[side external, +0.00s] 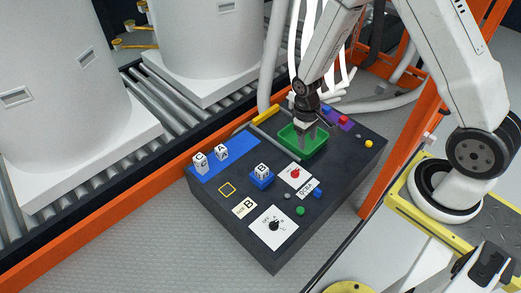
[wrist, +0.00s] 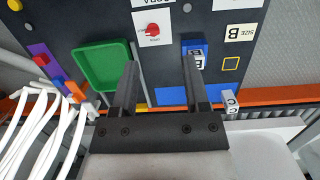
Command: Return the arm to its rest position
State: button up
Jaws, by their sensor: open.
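My gripper (side external: 307,138) hangs over the green tray (side external: 318,147) on the dark control panel (side external: 225,205), fingers pointing down. In the wrist view my gripper (wrist: 160,68) has its two fingers wide apart with nothing between them. The green tray also shows there (wrist: 98,68), left of the fingers, and looks empty in the part I see. The B cube (side external: 262,169) sits on a blue block. The C cube (side external: 201,161) and A cube (side external: 221,152) stand on the blue strip (side external: 235,154); the A cube cannot be made out in the wrist view.
A dial plate (side external: 273,229), a red knob (side external: 295,173) and several buttons are on the panel. An orange rail (side external: 130,194) and roller conveyor with large white tanks (side external: 65,80) lie behind. White hoses (wrist: 50,125) hang near the tray.

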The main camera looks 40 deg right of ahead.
jog(key=s+a+r+t, duration=0.2)
jog(key=s+r, duration=0.1)
jog(key=r, duration=0.4)
jog(key=s+a+r+t, duration=0.2)
jog(key=s+r, duration=0.1)
jog(key=r, duration=0.5)
jog(key=shift+r, duration=0.3)
jog(key=shift+a, duration=0.1)
dwell(1.3)
